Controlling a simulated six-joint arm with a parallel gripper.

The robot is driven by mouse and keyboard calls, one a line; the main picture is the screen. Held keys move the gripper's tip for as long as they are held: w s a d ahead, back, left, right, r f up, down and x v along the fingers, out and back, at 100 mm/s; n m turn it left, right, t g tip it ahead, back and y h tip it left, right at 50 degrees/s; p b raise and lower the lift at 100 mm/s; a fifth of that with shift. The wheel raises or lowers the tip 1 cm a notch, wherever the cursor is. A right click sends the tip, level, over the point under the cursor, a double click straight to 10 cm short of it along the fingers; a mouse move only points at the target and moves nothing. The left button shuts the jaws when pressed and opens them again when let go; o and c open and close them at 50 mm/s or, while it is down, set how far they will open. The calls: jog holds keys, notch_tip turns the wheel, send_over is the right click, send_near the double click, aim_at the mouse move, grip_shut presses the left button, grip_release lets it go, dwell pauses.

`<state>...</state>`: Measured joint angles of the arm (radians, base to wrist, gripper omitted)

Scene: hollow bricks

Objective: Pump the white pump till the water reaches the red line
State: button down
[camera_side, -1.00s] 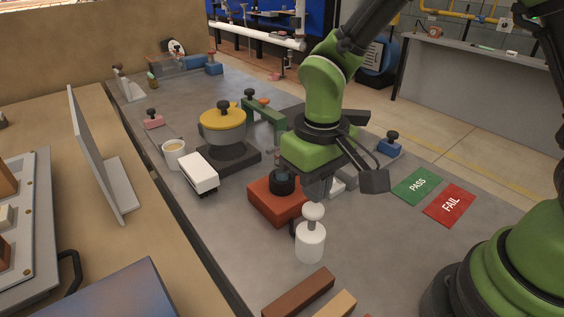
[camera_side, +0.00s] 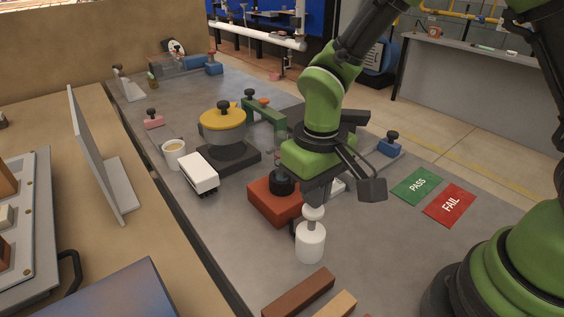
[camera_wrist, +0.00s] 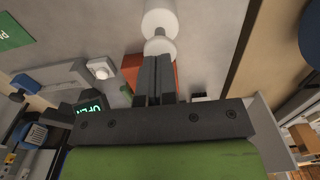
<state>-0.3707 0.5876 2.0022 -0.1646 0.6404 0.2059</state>
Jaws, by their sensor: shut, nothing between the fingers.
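The white pump (camera_side: 310,243) stands upright on the grey table, with a rounded white knob (camera_side: 313,213) on top. My gripper (camera_side: 313,203) is shut and empty, pointing down right over the knob; it seems to touch it, but I cannot be sure. In the wrist view the shut fingers (camera_wrist: 155,62) meet the edge of the knob (camera_wrist: 160,46), with the pump body (camera_wrist: 160,20) beyond. A red-brown block (camera_side: 268,200) with a black collar (camera_side: 282,184) sits behind the pump. A clear tube rises above the collar, partly hidden by my arm. I cannot make out the water level or red line.
Brown (camera_side: 298,292) and tan (camera_side: 335,303) bars lie in front of the pump. A white block (camera_side: 199,173), a cup (camera_side: 174,153) and a yellow-lidded pot (camera_side: 222,125) stand to the left. Green PASS (camera_side: 416,184) and red FAIL (camera_side: 450,205) mats lie right.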

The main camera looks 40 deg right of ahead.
jog(key=shift+f, duration=1.75)
jog(key=shift+r, duration=2.7)
jog(key=shift+r, duration=0.1)
notch_tip(320, 180, up, 5)
jog(key=shift+f, duration=2.95)
jog(key=shift+f, duration=0.15)
jog(key=shift+f, duration=2.2)
jog(key=shift+r, duration=2.7)
